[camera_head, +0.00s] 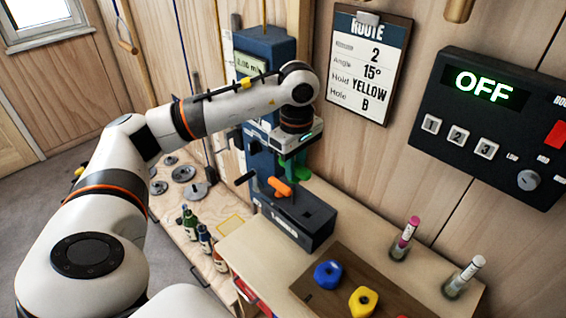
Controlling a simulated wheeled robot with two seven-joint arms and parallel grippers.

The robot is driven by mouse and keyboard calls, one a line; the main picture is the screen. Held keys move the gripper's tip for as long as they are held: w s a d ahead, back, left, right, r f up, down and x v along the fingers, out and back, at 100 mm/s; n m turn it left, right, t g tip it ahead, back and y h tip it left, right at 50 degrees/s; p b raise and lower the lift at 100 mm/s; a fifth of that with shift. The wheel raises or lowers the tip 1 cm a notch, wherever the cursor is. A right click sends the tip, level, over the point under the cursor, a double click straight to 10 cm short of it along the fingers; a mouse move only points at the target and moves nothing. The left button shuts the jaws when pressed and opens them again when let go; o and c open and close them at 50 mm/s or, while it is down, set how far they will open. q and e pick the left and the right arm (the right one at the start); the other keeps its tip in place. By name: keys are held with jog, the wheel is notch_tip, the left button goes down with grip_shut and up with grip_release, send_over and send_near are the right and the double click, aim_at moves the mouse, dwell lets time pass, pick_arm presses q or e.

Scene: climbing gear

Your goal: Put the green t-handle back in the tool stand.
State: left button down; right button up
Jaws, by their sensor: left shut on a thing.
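My left gripper (290,158) comes down from the end of my white left arm, over the back of the workbench. It is shut on the green t-handle (296,166), which it holds just above and behind the tool stand. Part of the green handle is hidden by the gripper. The tool stand (309,224) is a dark grey block on the bench. An orange t-handle (280,188) stands at its back left end. A dark opening shows in its top. My right gripper is not in view.
A blue holed piece (328,274) and a yellow one (362,301) lie on a brown board in front. Two capped tubes (405,240) stand at right. A dark blue machine (262,60) rises behind the gripper. A route clipboard (368,65) and an OFF panel (497,120) hang on the wall.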

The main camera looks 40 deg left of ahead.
pick_arm(q)
jog(key=w+f, duration=0.2)
jog(key=w, duration=0.4)
jog(key=shift+d+f, duration=0.2)
jog(key=shift+d, duration=0.05)
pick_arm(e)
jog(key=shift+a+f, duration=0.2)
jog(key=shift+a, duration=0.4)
